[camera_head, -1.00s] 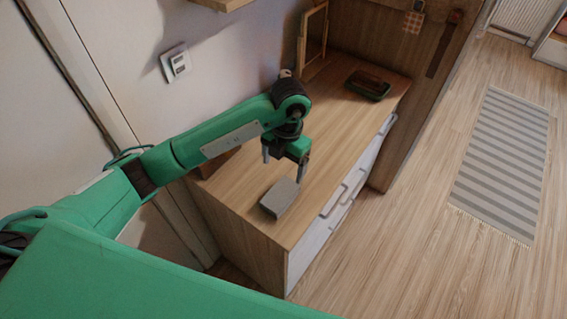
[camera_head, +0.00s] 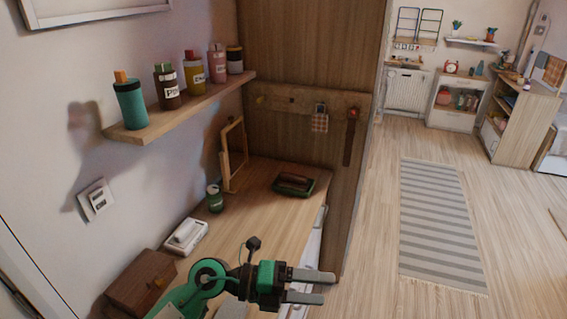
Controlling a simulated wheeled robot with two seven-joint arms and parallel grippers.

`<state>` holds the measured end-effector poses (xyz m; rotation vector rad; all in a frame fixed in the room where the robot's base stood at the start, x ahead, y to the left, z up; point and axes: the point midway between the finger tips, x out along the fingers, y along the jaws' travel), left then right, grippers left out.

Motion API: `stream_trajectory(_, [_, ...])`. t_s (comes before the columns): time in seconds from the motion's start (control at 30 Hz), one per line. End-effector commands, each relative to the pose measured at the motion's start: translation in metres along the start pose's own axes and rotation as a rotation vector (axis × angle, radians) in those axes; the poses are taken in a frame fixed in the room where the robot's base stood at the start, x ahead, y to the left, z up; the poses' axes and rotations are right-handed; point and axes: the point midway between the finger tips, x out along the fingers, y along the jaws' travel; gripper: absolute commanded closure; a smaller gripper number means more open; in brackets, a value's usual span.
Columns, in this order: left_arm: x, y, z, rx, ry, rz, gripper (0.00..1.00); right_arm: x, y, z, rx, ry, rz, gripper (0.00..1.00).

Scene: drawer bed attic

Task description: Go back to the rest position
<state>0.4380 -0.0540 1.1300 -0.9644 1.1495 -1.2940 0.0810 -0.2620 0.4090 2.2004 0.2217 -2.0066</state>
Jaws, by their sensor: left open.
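My left gripper (camera_head: 328,288) is at the lower middle of the head view, in front of the front edge of the wooden dresser top (camera_head: 250,225). Its two grey fingers point to the right, parallel and apart, with nothing between them. A grey block (camera_head: 232,310) shows only in part at the bottom edge, beside my left arm. My right gripper is not in view.
On the dresser are a brown box (camera_head: 141,283), a white device (camera_head: 185,236), a green jar (camera_head: 215,199), a wooden frame (camera_head: 234,155) and a dark green tray (camera_head: 294,185). A shelf (camera_head: 190,105) holds several bottles. Open floor (camera_head: 375,250) with a striped rug (camera_head: 440,220) lies right.

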Motion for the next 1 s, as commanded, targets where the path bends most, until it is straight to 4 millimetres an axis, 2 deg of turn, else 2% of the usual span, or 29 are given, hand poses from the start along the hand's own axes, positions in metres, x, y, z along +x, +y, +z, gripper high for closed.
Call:
stream_trajectory(0.1, [-0.010, -0.034, 0.013, -0.083, -0.173, -0.223, 0.17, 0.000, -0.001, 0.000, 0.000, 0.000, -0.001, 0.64])
stream_trajectory(0.2, [-0.030, -0.055, 0.029, -0.168, -0.335, -0.390, 0.17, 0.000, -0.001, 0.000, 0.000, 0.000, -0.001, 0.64])
stream_trajectory(0.33, [-0.068, -0.066, 0.051, -0.304, -0.563, -0.569, 0.17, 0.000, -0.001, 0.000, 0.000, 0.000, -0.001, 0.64])
stream_trajectory(0.43, [-0.103, -0.060, 0.064, -0.427, -0.746, -0.677, 0.17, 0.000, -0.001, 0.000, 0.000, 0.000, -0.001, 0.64])
stream_trajectory(0.57, [-0.149, -0.036, 0.073, -0.608, -0.989, -0.774, 0.17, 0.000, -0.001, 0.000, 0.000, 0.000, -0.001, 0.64])
stream_trajectory(0.73, [-0.205, 0.018, 0.062, -0.882, -1.301, -0.824, 0.17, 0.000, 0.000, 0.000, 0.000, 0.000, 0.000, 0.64])
stream_trajectory(0.87, [-0.236, 0.069, 0.034, -1.115, -1.525, -0.794, 0.17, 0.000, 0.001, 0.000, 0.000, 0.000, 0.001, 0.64])
stream_trajectory(1.0, [-0.258, 0.122, -0.015, -1.388, -1.736, -0.698, 0.17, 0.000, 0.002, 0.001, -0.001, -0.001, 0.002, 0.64])
